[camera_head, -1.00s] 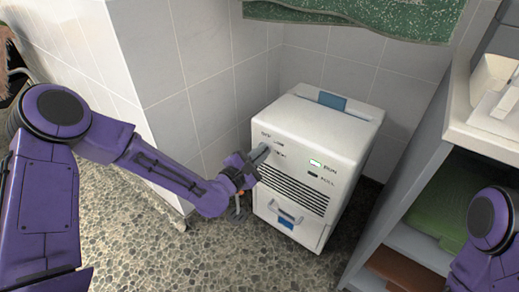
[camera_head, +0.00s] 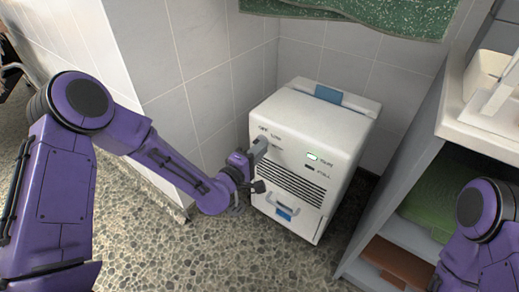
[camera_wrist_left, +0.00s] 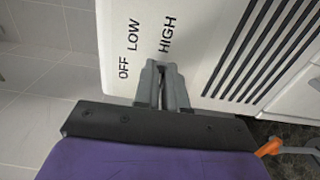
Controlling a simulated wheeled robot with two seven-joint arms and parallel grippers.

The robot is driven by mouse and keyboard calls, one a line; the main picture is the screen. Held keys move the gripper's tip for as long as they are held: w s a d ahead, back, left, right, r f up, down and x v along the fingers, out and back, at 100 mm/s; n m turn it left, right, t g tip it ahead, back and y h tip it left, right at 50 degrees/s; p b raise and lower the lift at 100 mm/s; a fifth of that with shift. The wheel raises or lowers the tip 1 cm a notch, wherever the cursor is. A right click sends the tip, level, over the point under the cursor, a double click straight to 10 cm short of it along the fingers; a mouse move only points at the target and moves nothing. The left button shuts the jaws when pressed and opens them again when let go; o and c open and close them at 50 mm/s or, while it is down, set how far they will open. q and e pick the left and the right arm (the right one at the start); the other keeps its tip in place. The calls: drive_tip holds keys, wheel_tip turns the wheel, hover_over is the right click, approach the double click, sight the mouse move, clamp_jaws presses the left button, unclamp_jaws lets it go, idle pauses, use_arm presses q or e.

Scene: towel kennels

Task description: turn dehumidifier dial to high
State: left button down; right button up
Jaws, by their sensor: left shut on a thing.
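The white dehumidifier (camera_head: 318,128) stands in the tiled corner, its front towards me. My left gripper (camera_head: 260,146) is at the upper left of its front face, and it also shows in the left wrist view (camera_wrist_left: 163,84). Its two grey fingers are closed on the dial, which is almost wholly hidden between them. A dark sliver shows between the fingertips, just below the HIGH label (camera_wrist_left: 168,35). The LOW label (camera_wrist_left: 133,36) and OFF label (camera_wrist_left: 124,67) are left of the fingers. My right gripper is out of view; only part of that arm shows at the right edge.
A shelf unit (camera_head: 402,185) stands close to the right of the dehumidifier, with a green folded item (camera_head: 432,208) inside. Tiled walls close in behind and left. A green cloth (camera_head: 365,14) hangs above. The pebbled floor (camera_head: 200,262) in front is clear.

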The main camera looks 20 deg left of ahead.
use_arm(q)
drive_tip(key=shift+s+f, duration=0.1)
drive_tip(key=shift+f, duration=0.05)
idle(0.4)
drive_tip(key=c, duration=1.2)
unclamp_jaws()
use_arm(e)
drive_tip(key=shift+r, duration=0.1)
use_arm(q)
drive_tip(key=p+v, duration=0.2)
drive_tip(key=v, duration=0.8)
drive_tip(key=shift+s+p, duration=0.25)
drive_tip(key=shift+p, duration=0.05)
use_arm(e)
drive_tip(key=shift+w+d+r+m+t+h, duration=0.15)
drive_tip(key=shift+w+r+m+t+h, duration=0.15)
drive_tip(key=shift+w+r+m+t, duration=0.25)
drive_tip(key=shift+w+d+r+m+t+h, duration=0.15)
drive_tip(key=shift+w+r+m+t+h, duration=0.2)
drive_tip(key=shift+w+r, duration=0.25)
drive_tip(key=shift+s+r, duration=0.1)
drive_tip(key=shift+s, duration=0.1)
